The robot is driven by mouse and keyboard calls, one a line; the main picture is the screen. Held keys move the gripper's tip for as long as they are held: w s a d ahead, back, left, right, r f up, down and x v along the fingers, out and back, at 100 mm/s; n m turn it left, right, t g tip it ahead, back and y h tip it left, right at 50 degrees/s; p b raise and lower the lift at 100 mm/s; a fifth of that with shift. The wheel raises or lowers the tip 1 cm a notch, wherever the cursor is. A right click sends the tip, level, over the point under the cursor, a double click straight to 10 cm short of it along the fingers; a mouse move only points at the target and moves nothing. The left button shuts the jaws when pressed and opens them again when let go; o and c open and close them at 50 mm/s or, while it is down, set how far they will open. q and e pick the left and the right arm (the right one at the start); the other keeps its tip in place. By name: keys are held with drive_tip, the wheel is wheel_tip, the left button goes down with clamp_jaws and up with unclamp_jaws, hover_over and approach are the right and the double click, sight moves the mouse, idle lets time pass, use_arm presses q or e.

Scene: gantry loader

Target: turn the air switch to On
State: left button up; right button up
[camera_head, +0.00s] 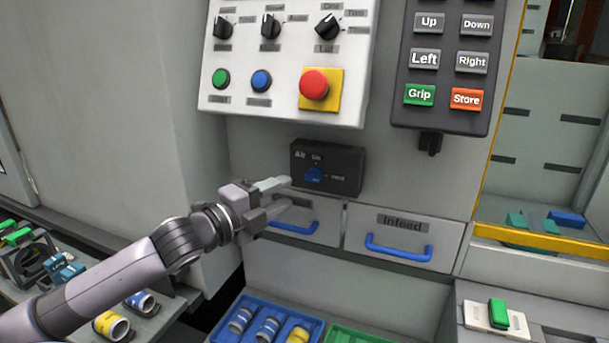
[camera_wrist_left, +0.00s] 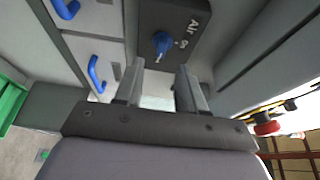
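The air switch is a blue knob (camera_head: 314,174) on a dark box (camera_head: 346,172) marked "Air", fixed to the grey cabinet front below the white control panel. A label that looks like "On" sits above the knob, and another label sits to its right. My left gripper (camera_head: 286,192) is just left of the box with its two fingers apart and nothing between them. In the left wrist view the knob (camera_wrist_left: 161,42) lies ahead of the open fingers (camera_wrist_left: 158,88), apart from them. A light mark shows on the knob, but its exact setting is hard to read. My right gripper is not in view.
Drawers with blue handles (camera_head: 398,248) sit right below the box. The white panel (camera_head: 285,105) above carries dials, buttons and a red stop button (camera_head: 314,85). A button pendant (camera_head: 445,60) hangs at upper right. A blue tray (camera_head: 230,311) stands below.

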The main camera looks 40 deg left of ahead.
sight(310, 178)
use_arm(q)
drive_tip(key=shift+w+d+r+p, duration=0.1)
drive_tip(key=shift+w+d+p, duration=0.15)
drive_tip(key=shift+w, duration=0.9)
drive_tip(key=shift+w+d+p, duration=0.15)
drive_tip(key=shift+w+p, duration=0.1)
drive_tip(key=shift+w, duration=0.95)
drive_tip(key=shift+w+d+r+p, duration=0.1)
drive_tip(key=shift+w+d+p, duration=0.15)
drive_tip(key=shift+w, duration=0.9)
drive_tip(key=c, duration=0.7)
drive_tip(key=shift+s+a, duration=0.1)
drive_tip(key=shift+s, duration=0.05)
clamp_jaws()
